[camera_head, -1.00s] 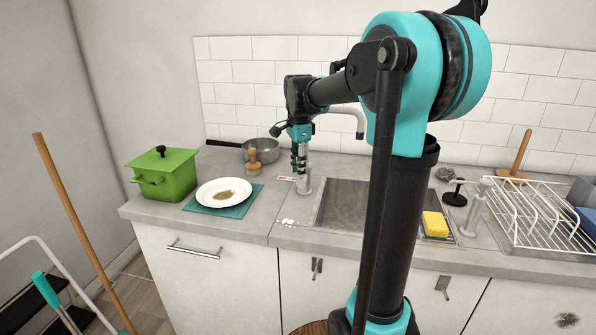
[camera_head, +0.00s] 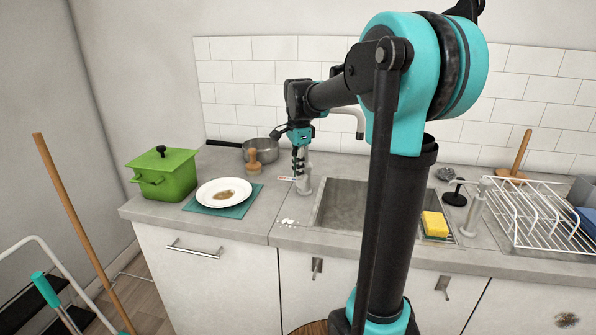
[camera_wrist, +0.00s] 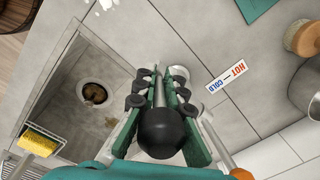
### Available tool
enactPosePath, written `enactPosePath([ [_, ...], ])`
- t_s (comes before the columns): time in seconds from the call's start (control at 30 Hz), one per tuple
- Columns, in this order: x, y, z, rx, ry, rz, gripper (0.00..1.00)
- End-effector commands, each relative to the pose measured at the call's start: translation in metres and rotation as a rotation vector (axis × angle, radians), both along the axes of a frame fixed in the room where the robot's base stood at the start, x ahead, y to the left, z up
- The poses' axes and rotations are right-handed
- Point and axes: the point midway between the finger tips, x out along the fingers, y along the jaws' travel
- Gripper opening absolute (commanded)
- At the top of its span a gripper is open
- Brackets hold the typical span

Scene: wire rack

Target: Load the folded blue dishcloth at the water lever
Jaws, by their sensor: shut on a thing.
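My gripper (camera_head: 299,172) is at the grey metal water fitting (camera_head: 304,182) beside the left end of the sink. In the wrist view my gripper (camera_wrist: 161,78) points down with its fingers on both sides of a slim grey lever (camera_wrist: 160,92) with a black ball knob (camera_wrist: 168,132). The jaws are shut on this lever. A red and blue HOT–COLD label (camera_wrist: 227,77) lies on the counter beside it. A blue thing (camera_head: 587,220) shows at the right picture edge by the wire rack; I cannot tell whether it is the folded dishcloth.
The sink (camera_head: 340,205) holds a brown clump at its drain (camera_wrist: 95,94). A yellow sponge (camera_head: 434,224) lies at its right. Left stand a plate (camera_head: 223,192) with a brown stain, a green pot (camera_head: 162,175), a pan (camera_head: 260,150) and a wooden-handled brush (camera_head: 253,162). The wire rack (camera_head: 535,215) is right.

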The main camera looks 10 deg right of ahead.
Motion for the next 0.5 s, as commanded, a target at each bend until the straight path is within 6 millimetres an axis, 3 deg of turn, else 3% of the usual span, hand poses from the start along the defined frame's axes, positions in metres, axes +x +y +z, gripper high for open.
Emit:
enactPosePath([
  [0.5,0.0033,0.008,-0.0022,-0.154,0.063,0.002,0.0],
])
